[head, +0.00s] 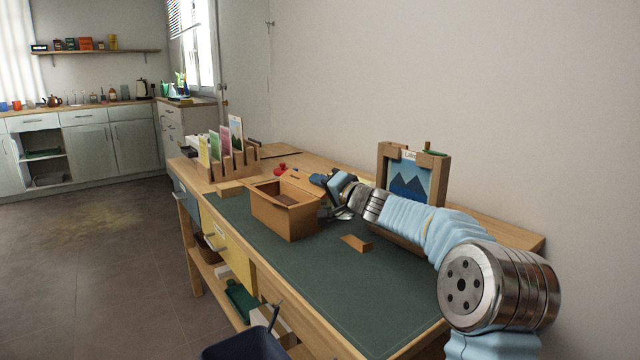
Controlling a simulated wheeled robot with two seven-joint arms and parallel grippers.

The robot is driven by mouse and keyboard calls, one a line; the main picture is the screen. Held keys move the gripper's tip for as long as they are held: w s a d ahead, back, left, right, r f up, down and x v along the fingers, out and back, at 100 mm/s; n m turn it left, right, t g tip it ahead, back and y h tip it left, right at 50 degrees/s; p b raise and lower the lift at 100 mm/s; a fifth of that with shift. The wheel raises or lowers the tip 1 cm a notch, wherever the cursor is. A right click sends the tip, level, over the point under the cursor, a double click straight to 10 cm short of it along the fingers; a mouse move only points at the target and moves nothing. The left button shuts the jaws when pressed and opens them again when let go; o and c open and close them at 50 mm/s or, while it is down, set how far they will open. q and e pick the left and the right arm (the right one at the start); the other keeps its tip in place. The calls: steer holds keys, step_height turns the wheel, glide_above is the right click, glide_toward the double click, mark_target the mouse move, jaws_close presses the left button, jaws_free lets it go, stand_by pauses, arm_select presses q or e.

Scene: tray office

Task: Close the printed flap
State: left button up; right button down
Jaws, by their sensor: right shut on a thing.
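An open brown cardboard box (286,221) stands on the green desk mat (300,280). A flap with a small dark mark (300,179) stands raised at the box's far side; it seems to be the printed flap. My left gripper is not in view.
A small brown block (356,243) lies on the mat right of the box. A wooden rack (228,166) with cards stands behind on the left. A framed mountain picture (410,181) stands by the wall behind my right arm. The front of the mat is clear.

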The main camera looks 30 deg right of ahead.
steer(key=shift+f+b, duration=0.1)
steer(key=shift+b, duration=0.4)
steer(key=n+b, duration=0.1)
steer(key=b, duration=0.1)
steer(key=n+b, duration=0.1)
steer(key=b, duration=0.1)
steer(key=a+n+b, duration=0.1)
steer(key=n+b, duration=0.1)
steer(key=shift+r, duration=0.35)
steer(key=shift+s+a+r+n+b, duration=0.1)
steer(key=shift+a+r+n+b, duration=0.15)
steer(key=shift+n+b, duration=0.5)
steer(key=shift+a+r+n+b, duration=0.1)
steer(key=shift+r+n+b, duration=0.15)
steer(key=shift+n+b, duration=0.5)
steer(key=c, duration=1.3)
jaws_free()
steer(key=shift+c, duration=0.2)
